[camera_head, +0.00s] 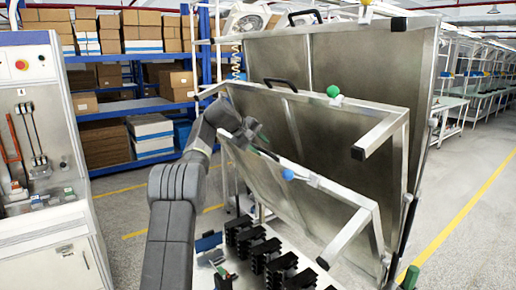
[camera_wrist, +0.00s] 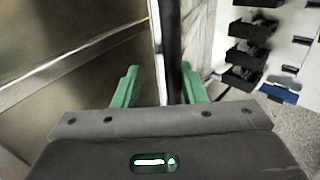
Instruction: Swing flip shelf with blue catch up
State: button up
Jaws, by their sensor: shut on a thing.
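The flip shelf with the blue catch (camera_head: 300,204) is the front, lowest metal panel, tilted up steeply in the head view. Its blue catch (camera_head: 288,174) is a small ball on the upper edge. My gripper (camera_head: 256,147) is at that edge, left of the catch. In the wrist view my gripper's green fingers (camera_wrist: 160,86) are on either side of a dark bar (camera_wrist: 173,48), seemingly the shelf's black handle. The gripper is shut on it. The contact itself is partly hidden by the gripper body.
Behind stands another tilted panel with a green catch (camera_head: 333,91), and a taller panel (camera_head: 370,60) behind that. A test cabinet (camera_head: 45,150) is at left. The yellow-lined aisle at right is clear.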

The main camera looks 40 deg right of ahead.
jog(key=shift+s+f, duration=0.1)
jog(key=shift+f, duration=0.1)
dwell(0.5)
jog(key=v, duration=1.3)
jog(key=shift+a+r+b, duration=0.25)
jog(key=shift+a+b, duration=0.05)
jog(key=shift+b, duration=0.1)
jog(key=shift+d, duration=0.1)
jog(key=x, duration=1.3)
jog(key=shift+d+f+p, duration=0.15)
jog(key=shift+f+p, duration=0.15)
jog(key=shift+p, duration=0.05)
